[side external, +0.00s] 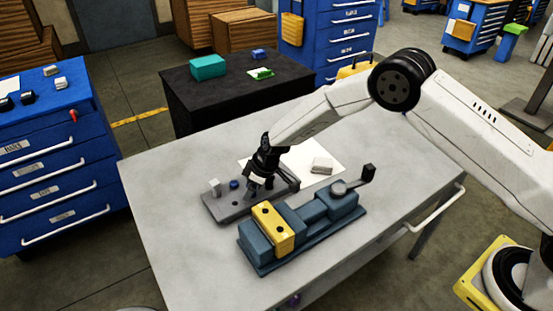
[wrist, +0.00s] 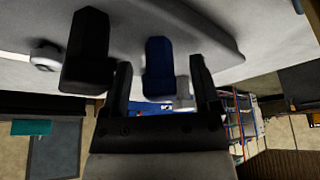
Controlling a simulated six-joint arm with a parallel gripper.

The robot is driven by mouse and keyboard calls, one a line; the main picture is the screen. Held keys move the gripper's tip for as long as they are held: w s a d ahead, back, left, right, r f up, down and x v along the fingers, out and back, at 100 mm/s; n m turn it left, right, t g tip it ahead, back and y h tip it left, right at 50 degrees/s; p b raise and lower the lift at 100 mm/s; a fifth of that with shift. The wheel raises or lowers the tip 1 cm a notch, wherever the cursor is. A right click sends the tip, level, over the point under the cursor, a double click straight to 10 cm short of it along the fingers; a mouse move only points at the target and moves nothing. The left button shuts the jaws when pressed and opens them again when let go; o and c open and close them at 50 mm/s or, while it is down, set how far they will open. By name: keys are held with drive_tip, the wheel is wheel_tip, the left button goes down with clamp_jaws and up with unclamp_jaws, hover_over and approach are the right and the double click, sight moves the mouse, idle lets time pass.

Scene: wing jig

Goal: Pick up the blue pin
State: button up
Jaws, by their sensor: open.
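In the side external view, the blue pin (side external: 233,184) stands on a grey plate (side external: 226,208), left of my gripper (side external: 258,188). In the wrist view, which shows the plate upside down, the blue pin (wrist: 158,68) appears between the two open fingers of my gripper (wrist: 160,80). There is space on both sides of it, and no finger visibly touches it. A black block (wrist: 87,50) is just left of the left finger and partly overlaps it. A white pin (wrist: 183,92) shows behind the blue pin; it also stands at the plate's left end in the side view (side external: 214,186).
A blue-grey fixture with a yellow block (side external: 271,229) stands in front of the plate. A white sheet (side external: 300,155) with a grey block (side external: 322,165) lies behind. The grey table (side external: 165,195) is clear at left and front. A black cabinet (side external: 220,95) stands beyond.

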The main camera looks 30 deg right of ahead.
drive_tip(key=shift+c, duration=0.2)
clamp_jaws()
drive_tip(key=shift+r, duration=0.15)
drive_tip(key=shift+r, duration=0.4)
wheel_tip(320, 180, up, 2)
drive_tip(key=shift+s+r, duration=0.15)
drive_tip(key=shift+r, duration=0.1)
drive_tip(key=s+d+r, duration=0.3)
drive_tip(key=s+r, duration=0.6)
drive_tip(key=s, duration=0.4)
drive_tip(key=shift+d+r, duration=0.2)
drive_tip(key=shift+d, duration=0.15)
drive_tip(key=shift+s, duration=0.1)
